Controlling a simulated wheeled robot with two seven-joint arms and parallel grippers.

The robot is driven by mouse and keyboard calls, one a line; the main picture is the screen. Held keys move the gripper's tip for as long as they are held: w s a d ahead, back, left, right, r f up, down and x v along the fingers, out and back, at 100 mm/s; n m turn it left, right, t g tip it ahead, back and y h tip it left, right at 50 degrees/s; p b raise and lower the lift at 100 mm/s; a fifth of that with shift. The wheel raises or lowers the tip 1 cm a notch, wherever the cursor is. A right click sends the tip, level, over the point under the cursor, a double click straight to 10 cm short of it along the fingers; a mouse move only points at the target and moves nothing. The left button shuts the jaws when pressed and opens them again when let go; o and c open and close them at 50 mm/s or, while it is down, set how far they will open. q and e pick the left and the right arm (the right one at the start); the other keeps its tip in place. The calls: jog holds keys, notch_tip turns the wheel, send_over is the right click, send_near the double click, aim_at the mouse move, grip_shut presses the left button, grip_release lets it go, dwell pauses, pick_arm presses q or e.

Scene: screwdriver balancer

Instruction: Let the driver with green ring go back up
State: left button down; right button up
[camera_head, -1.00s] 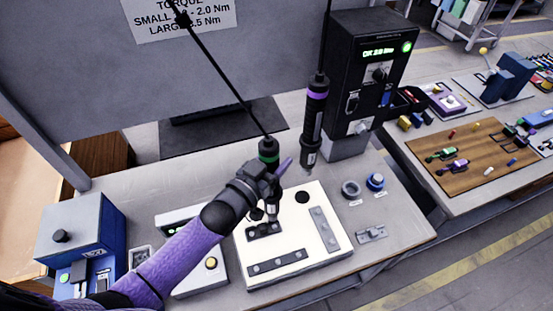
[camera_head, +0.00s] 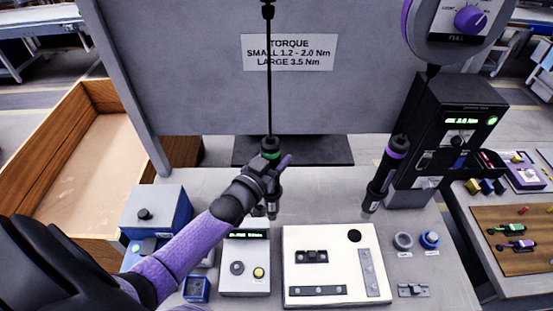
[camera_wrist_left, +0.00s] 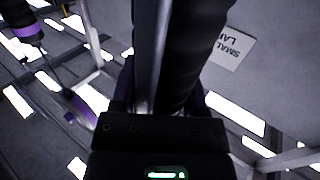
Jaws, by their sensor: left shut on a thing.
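The driver with the green ring (camera_head: 270,155) hangs upright on a dark cord. My left gripper (camera_head: 268,170) is shut on this driver, just below the ring. The driver's tip is above the bench, behind the white fixture board and clear of it. In the left wrist view the dark driver body (camera_wrist_left: 185,60) fills the middle, between the jaws. The driver with the purple ring (camera_head: 389,165) hangs to the right, slightly tilted, and is apart from my gripper. My right gripper is not in view.
The white fixture board (camera_head: 330,240) with dark bars lies on the bench. A grey box with a green display (camera_head: 246,262) and a blue box (camera_head: 157,212) stand to its left. A black controller tower (camera_head: 455,135) stands at right. A grey panel with a torque sign (camera_head: 289,52) rises behind.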

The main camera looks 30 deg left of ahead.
pick_arm(q)
jog(key=shift+r, duration=0.2)
grip_release()
dwell(0.6)
